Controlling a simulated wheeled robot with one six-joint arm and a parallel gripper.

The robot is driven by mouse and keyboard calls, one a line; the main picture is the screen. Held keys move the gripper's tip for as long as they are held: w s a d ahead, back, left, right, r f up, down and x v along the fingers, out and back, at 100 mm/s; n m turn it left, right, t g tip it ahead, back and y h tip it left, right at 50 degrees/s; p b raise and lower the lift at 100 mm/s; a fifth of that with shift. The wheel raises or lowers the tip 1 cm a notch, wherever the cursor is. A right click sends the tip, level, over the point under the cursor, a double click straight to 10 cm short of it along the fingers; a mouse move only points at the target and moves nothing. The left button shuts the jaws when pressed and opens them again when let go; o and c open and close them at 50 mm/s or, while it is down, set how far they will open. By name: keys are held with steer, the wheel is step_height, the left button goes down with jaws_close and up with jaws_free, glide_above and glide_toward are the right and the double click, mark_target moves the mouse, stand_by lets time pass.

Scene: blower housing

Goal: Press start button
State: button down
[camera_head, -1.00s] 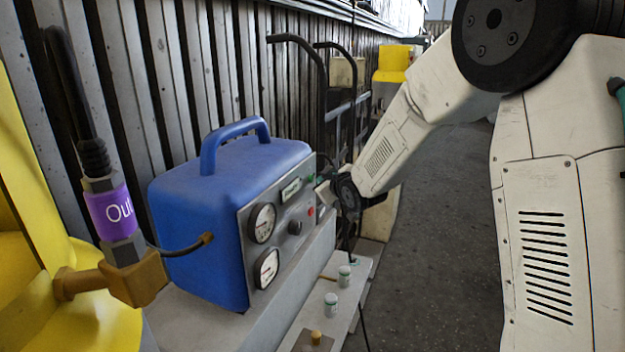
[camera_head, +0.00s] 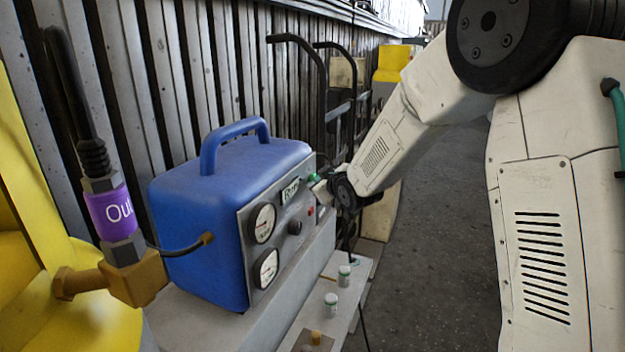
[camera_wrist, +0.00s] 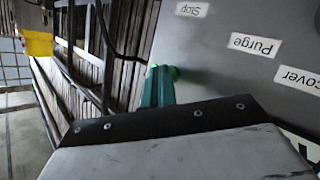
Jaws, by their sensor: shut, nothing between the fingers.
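The blue machine (camera_head: 225,200) stands on a grey ledge with its control panel (camera_head: 283,238) facing right. A green button (camera_head: 313,176) is at the panel's upper right, partly hidden by my gripper (camera_head: 319,187). In the wrist view, the round green button (camera_wrist: 174,72) shows just beside the tips of my green fingers (camera_wrist: 157,76). The fingers are closed together and hold nothing. Their tips are at the button and seem to touch it; the exact contact is hidden. A red button (camera_head: 311,211) sits lower on the panel. Inverted "Stop" (camera_wrist: 189,10) and "Purge" (camera_wrist: 255,45) labels show on the panel.
Two gauges (camera_head: 263,222) and a dark knob (camera_head: 295,228) are on the panel. Small white bottles (camera_head: 331,305) stand on the lower shelf. Floor at right is clear.

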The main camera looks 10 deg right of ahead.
steer(key=shift+s+d, duration=0.25)
steer(key=shift+d, duration=0.1)
steer(key=shift+d, duration=0.1)
steer(key=s+d, duration=0.2)
steer(key=d, duration=0.1)
steer(key=s+d, duration=0.1)
steer(key=shift+s+d, duration=0.25)
steer(key=shift+d, duration=0.1)
stand_by(0.6)
